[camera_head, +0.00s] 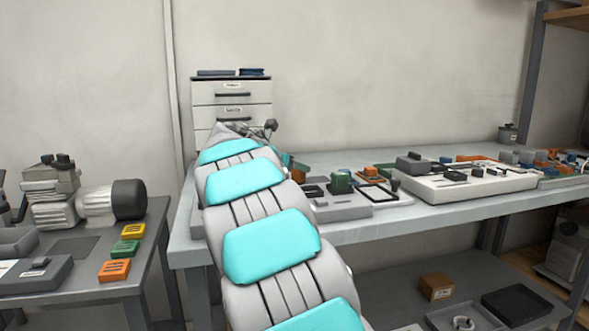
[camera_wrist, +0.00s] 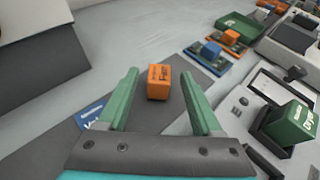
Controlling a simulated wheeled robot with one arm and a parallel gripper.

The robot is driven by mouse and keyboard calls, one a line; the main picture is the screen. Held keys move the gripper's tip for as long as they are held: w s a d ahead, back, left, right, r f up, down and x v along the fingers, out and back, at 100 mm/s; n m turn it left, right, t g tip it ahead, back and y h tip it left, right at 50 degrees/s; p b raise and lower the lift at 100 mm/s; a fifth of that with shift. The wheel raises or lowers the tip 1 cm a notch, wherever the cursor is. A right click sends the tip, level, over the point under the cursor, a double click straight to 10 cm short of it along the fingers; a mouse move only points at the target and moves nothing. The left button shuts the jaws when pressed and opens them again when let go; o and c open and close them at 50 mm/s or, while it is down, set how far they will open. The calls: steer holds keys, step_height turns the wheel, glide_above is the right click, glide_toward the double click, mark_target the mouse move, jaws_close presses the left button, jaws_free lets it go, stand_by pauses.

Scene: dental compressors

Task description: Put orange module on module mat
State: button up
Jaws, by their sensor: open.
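An orange module (camera_wrist: 158,83), a small block with dark print on its face, sits on a dark grey mat (camera_wrist: 205,84) in the wrist view. I cannot tell if this is the module mat. My gripper (camera_wrist: 159,75) is open. Its two green fingers point towards the orange block, one to each side of it, with gaps on both sides and nothing held. In the head view my teal-covered arm reaches over the back table, and its end and the orange block are largely hidden.
A blue card (camera_wrist: 90,117) lies by the left finger. A green block (camera_wrist: 290,122) stands on a grey device at right; blue (camera_wrist: 209,52) and orange (camera_wrist: 232,37) parts lie behind. The left table (camera_head: 150,240) holds a compressor (camera_head: 85,200). Drawers (camera_head: 232,98) stand at the back.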

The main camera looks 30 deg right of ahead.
steer(key=v, duration=1.1)
steer(key=shift+s+a+r, duration=0.1)
steer(key=shift+s+a, duration=0.05)
steer(key=shift+a, duration=0.05)
